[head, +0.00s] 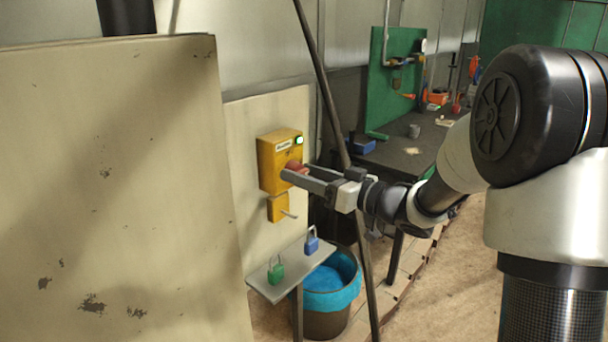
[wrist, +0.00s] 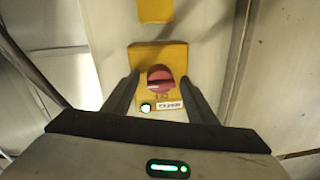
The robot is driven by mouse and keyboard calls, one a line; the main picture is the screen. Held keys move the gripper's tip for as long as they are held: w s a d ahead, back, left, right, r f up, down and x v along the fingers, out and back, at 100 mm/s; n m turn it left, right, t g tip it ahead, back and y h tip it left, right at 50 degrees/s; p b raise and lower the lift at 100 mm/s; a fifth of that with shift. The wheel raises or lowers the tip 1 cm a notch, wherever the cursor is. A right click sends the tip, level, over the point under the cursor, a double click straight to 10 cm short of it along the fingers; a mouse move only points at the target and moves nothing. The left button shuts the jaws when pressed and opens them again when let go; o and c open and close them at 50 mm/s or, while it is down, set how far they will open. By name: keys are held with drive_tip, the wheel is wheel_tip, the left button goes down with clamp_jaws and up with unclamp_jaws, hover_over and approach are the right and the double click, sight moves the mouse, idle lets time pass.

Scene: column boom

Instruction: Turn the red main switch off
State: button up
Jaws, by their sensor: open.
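The red main switch (head: 296,166) is a round knob on the front of a yellow box (head: 268,163) mounted on a pale panel. In the wrist view the red switch (wrist: 160,77) shows a raised grip lying roughly crosswise, and a lit green lamp (wrist: 146,107) is on the box beside a white label. My gripper (head: 296,172) reaches the box front from the right. In the wrist view my gripper (wrist: 160,88) is open, one finger on each side of the knob, with gaps visible. Whether the fingertips touch the box is unclear.
A smaller yellow plate with a peg (head: 281,208) is below the box. A shelf (head: 290,271) holds a green padlock (head: 276,270) and a blue padlock (head: 311,241). A slanted dark pole (head: 325,90) stands close to my arm. A large pale panel (head: 110,190) fills the left.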

drive_tip(key=shift+a, duration=0.1)
drive_tip(key=c, duration=1)
drive_tip(key=shift+f+n+b, duration=0.1)
drive_tip(key=shift+n+b, duration=0.25)
drive_tip(key=shift+n, duration=0.05)
drive_tip(key=shift+r+n+h+b, duration=0.15)
drive_tip(key=shift+n+h+b, duration=0.1)
drive_tip(key=shift+n+b, duration=3.5)
drive_tip(key=shift+r+n+h+b, duration=0.1)
drive_tip(key=shift+n+h+b, duration=0.15)
drive_tip(key=shift+n+b, duration=3.45)
drive_tip(key=shift+r+n+p, duration=0.1)
drive_tip(key=shift+n+p, duration=0.45)
drive_tip(key=shift+n, duration=0.4)
